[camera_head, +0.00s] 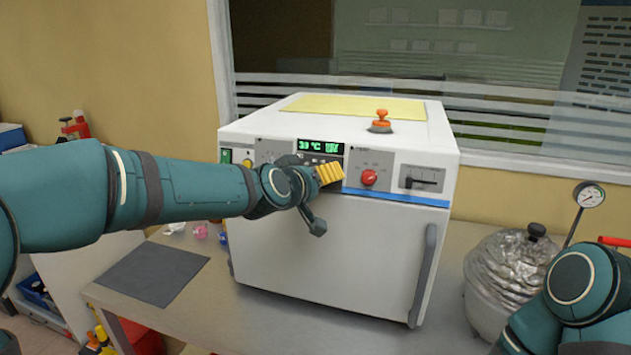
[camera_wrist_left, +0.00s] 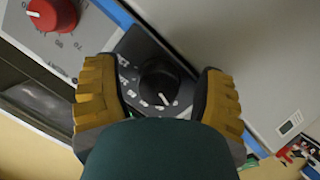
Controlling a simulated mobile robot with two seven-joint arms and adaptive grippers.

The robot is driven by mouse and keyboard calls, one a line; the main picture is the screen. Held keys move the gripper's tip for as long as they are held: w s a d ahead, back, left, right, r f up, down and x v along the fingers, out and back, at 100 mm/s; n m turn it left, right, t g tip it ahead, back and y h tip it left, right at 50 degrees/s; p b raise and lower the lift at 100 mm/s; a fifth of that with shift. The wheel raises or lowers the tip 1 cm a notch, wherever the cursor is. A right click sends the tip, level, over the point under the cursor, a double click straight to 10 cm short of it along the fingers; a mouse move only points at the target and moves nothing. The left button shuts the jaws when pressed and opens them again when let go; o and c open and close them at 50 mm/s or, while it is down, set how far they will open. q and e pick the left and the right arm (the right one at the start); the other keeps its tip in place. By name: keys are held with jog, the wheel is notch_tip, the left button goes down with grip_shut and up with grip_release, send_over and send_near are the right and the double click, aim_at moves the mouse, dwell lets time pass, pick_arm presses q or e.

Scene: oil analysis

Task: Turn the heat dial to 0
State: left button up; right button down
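A white oven-like machine (camera_head: 330,245) stands on the bench with a control panel along its front top. In the left wrist view a black dial (camera_wrist_left: 160,84) with a white pointer mark and a printed scale sits on a dark panel section. The mark points to the lower right in that view. My left gripper (camera_head: 330,173) is at the panel under the green display (camera_head: 320,147) and hides this dial in the head view. Its yellow fingers (camera_wrist_left: 159,80) are open on either side of the dial, with gaps visible. My right gripper is out of view.
A red knob (camera_head: 369,177) and a black lever (camera_head: 421,182) are right of my left gripper. An orange-handled stamp-like object (camera_head: 381,122) stands on top of the machine. A foil-wrapped vessel (camera_head: 505,275) is near my right arm. A dark mat (camera_head: 153,273) lies left.

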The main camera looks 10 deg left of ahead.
pick_arm(q)
jog(key=shift+s+a+r, duration=0.1)
jog(key=shift+r, duration=0.05)
jog(key=v, duration=0.7)
jog(key=shift+s, duration=0.2)
dwell(0.6)
